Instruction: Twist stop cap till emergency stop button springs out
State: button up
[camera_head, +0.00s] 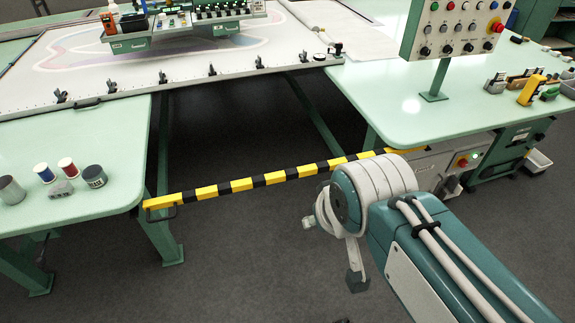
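A red mushroom-shaped button (498,27) sits at the right edge of the upright control panel (440,38), at the upper right. I cannot tell whether either button is pressed in. My arm comes in from the lower right, and its white and teal joint fills the middle right. The part of my gripper (356,278) that shows hangs below this joint, over the floor, apart from both buttons. Its fingers are mostly hidden, so its opening cannot be told.
A yellow-black striped bar (255,181) spans the gap between the left table (120,130) and right table (385,85). Spools (67,168) and a dark cup stand on the left table. Tools and a yellow device lie on the right table. Grey floor in front is clear.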

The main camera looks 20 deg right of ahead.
aim_at(497, 24)
jog(key=z, duration=1.7)
jog(key=i+l+u, duration=0.1)
jog(key=i+l, duration=0.25)
jog(key=i+l+u, duration=0.1)
jog(key=i+l, duration=0.3)
jog(key=i, duration=0.15)
jog(key=i+l+u, duration=0.1)
jog(key=i+l, duration=0.7)
jog(key=i+l+u, duration=0.15)
jog(key=i+l, duration=0.25)
jog(key=l, duration=0.15)
jog(key=i+l+u, duration=0.1)
jog(key=i+l, duration=0.3)
jog(key=i+l+u, duration=0.1)
jog(key=i+l, duration=0.25)
jog(key=l, duration=0.3)
